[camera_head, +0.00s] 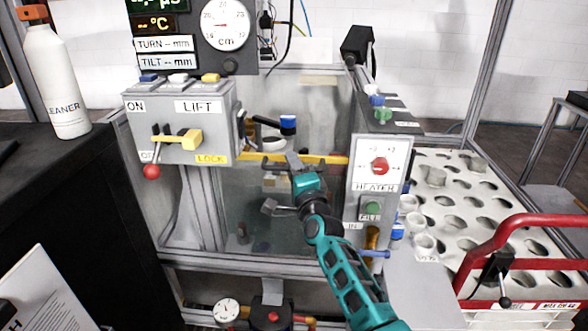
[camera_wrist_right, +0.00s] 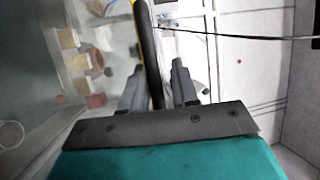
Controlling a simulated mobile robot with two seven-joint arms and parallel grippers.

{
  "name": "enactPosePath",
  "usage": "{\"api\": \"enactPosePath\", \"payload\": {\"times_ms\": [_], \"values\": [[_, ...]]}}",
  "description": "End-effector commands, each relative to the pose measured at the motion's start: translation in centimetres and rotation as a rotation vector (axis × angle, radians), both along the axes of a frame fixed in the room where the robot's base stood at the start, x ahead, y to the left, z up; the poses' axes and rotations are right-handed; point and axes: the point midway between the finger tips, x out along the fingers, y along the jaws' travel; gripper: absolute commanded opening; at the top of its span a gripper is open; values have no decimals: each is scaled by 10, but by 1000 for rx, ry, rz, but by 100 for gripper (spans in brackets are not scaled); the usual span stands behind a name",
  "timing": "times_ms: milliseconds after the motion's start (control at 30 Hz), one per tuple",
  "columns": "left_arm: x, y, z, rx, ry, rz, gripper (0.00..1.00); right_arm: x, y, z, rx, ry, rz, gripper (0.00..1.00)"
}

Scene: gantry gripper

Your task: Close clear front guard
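The clear front guard (camera_head: 262,205) is a see-through panel across the front of the tank, with a yellow bar (camera_head: 327,159) along its top edge. Its top edge is well below the top of the tank opening. My right gripper (camera_head: 284,162) is at the middle of this bar. In the right wrist view, the dark bar with its yellow edge (camera_wrist_right: 147,45) runs between the two fingers of my right gripper (camera_wrist_right: 158,75). The fingers stand apart, with a narrow gap visible on the right side of the bar. My left gripper is not in view.
A LIFT box (camera_head: 183,125) with a yellow lever and a red-knobbed lever is left of the guard. A HEATER panel (camera_head: 379,165) is close on the right. A perforated tray (camera_head: 480,215) and a red rail (camera_head: 515,235) are farther right. A cleaner bottle (camera_head: 58,85) stands at left.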

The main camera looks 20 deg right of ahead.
Motion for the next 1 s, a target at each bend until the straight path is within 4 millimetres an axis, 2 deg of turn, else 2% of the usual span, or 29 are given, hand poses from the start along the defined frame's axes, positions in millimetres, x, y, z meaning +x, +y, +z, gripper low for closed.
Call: {"api": "enactPosePath", "payload": {"times_ms": [167,267,700,833,1000], "values": [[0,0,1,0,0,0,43,-9,1,0,1,-3,-1,25],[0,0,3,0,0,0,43,-22,1,-3,2,-2,0,25],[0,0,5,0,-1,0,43,-105,5,-19,0,1,0,25],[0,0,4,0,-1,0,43,-119,6,-22,0,1,1,25],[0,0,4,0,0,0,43,-126,7,-23,0,1,0,25]]}}
